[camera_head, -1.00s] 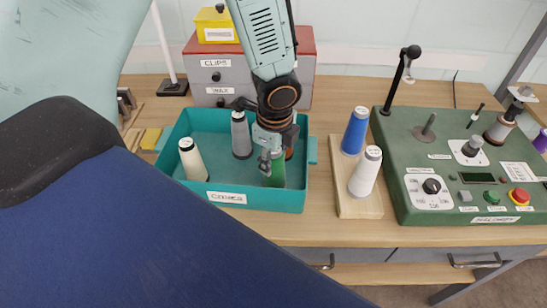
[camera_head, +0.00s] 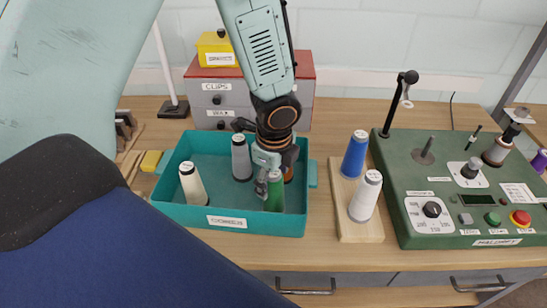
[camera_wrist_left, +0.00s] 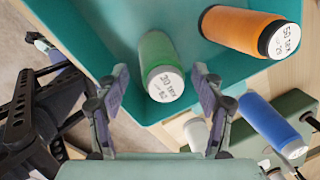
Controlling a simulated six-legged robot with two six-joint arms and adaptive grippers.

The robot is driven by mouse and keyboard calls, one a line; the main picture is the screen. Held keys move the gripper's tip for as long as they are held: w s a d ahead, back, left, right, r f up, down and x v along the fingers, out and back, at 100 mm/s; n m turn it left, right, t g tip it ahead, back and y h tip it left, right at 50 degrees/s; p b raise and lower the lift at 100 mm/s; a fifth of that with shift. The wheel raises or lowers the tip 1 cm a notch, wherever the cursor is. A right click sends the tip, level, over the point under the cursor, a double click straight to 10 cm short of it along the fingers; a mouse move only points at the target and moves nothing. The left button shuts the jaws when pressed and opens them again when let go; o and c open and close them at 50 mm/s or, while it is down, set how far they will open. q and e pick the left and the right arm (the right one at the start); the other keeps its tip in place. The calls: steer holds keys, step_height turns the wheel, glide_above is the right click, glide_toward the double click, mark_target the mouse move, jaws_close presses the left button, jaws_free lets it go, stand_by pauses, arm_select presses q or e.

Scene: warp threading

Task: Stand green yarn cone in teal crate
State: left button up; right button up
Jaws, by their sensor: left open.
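The green yarn cone (camera_head: 275,194) stands, apparently upright, inside the teal crate (camera_head: 170,210) at its front right corner. In the left wrist view the cone (camera_wrist_left: 158,54) shows its white-labelled top toward the camera. My left gripper (camera_head: 268,176) is over that corner, at the cone's top. In the left wrist view its fingers (camera_wrist_left: 160,80) are spread, one on each side of the cone, with visible gaps. The gripper partly hides the cone in the head view. My right gripper does not show.
The crate also holds a cream cone (camera_head: 192,183), a grey cone (camera_head: 241,160) and an orange cone (camera_wrist_left: 240,30). A wooden board (camera_head: 352,228) with blue and white cones stands right of the crate. A green control panel (camera_head: 455,228) lies further right. Drawers (camera_head: 219,100) stand behind.

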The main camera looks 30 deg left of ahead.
arm_select(q)
step_height(320, 180, up, 11)
steer(key=s+d+p, duration=0.1)
steer(key=p, duration=0.2)
steer(key=shift+s+f+p, duration=0.15)
steer(key=shift+p, duration=0.2)
steer(key=shift+s, duration=0.1)
steer(key=shift+d, duration=0.15)
stand_by(1.8)
